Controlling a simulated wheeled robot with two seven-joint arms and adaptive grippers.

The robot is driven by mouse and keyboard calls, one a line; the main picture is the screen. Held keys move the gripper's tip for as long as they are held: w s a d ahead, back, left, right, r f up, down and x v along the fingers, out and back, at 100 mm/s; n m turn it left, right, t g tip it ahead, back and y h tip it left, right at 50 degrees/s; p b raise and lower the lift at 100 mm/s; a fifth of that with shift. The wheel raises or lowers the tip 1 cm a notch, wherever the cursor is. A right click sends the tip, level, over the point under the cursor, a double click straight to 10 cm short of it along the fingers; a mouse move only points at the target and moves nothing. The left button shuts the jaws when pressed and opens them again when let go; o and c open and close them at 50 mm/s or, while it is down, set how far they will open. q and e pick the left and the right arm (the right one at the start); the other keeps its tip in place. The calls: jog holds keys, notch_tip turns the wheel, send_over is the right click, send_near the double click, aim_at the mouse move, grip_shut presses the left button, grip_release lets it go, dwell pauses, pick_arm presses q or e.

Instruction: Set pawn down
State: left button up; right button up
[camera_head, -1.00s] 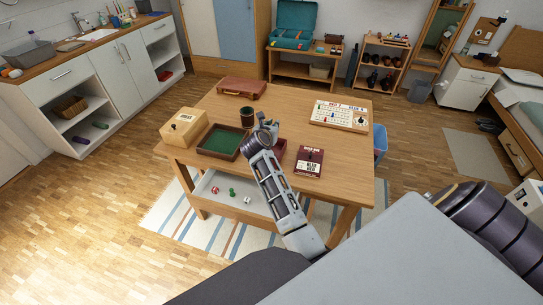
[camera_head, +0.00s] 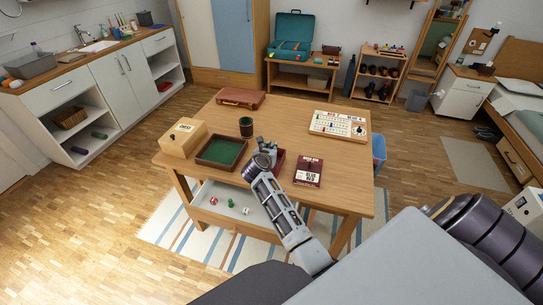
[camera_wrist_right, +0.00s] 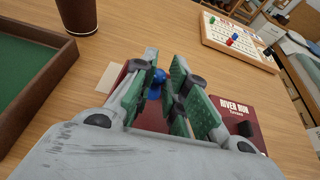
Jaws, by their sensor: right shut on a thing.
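A blue pawn (camera_wrist_right: 157,82) is between the fingers of my right gripper (camera_wrist_right: 165,90) in the right wrist view. The gripper is shut on it. In the head view my right gripper (camera_head: 266,148) is over the near middle of the wooden table, and the pawn cannot be made out there. A dark red tray or box (camera_head: 280,158) lies under and beside the gripper, partly hidden by it. Whether the pawn touches anything below is hidden. My left gripper is not in view.
A green-lined tray (camera_head: 203,160) and a dark cup (camera_head: 246,127) are left of the gripper. A red game box (camera_head: 308,171) is right, a game board (camera_head: 338,125) behind it. An open drawer (camera_head: 262,212) below holds dice and a green pawn.

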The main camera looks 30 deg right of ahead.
jog(key=shift+f, duration=0.1)
jog(key=shift+f, duration=1.5)
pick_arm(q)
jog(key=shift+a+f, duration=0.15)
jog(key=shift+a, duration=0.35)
pick_arm(e)
jog(key=shift+f, duration=0.25)
jog(key=shift+f, duration=0.1)
pick_arm(q)
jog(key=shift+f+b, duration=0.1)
jog(key=shift+b, duration=0.2)
pick_arm(e)
jog(key=shift+f, duration=0.1)
jog(key=o, duration=0.6)
jog(key=shift+o, duration=0.4)
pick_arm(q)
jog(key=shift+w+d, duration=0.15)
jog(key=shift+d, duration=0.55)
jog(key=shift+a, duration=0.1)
pick_arm(e)
jog(key=shift+r, duration=0.2)
